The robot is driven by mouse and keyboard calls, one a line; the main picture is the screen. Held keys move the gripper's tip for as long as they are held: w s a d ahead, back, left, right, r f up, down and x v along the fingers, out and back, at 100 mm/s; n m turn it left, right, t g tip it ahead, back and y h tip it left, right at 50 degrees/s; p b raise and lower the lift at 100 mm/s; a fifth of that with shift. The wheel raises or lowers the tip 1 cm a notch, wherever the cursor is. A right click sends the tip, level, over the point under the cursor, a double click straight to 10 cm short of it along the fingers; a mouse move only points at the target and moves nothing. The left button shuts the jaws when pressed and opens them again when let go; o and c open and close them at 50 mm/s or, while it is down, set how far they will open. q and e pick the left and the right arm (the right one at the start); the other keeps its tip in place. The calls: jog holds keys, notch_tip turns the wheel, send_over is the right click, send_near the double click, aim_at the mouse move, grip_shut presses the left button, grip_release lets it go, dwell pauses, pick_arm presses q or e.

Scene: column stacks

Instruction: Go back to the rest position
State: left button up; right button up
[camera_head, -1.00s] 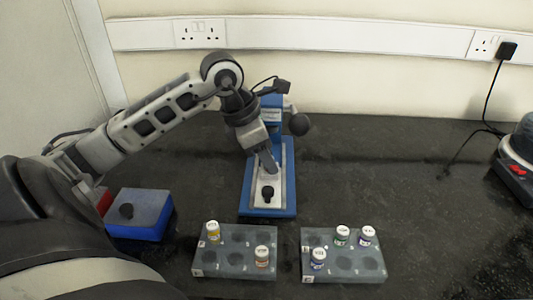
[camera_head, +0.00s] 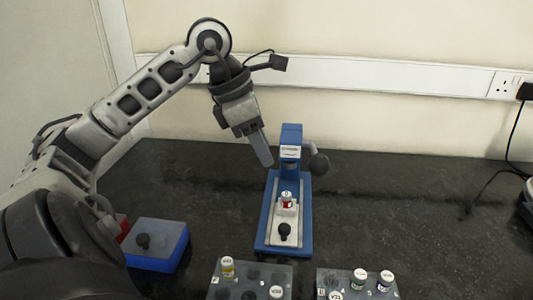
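My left gripper (camera_head: 263,156) hangs in the air left of and above a blue press-like device (camera_head: 291,150), pointing down. Its fingers show nearly side-on, so I cannot tell whether they are open or shut. I see no object at their tips. A small vial with a white cap and red label (camera_head: 286,201) stands upright on the device's pale plate, apart from the gripper. A black knob (camera_head: 284,230) is in front of it. My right gripper is not in view.
Two grey racks (camera_head: 252,269) (camera_head: 320,281) with capped vials stand at the bottom, partly cut off. A blue box with a grey top and black knob (camera_head: 158,243) is at left, near my arm.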

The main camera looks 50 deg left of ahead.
aim_at(286, 194)
pick_arm(q)
jog(key=x, duration=1.2)
jog(key=shift+r, duration=1.7)
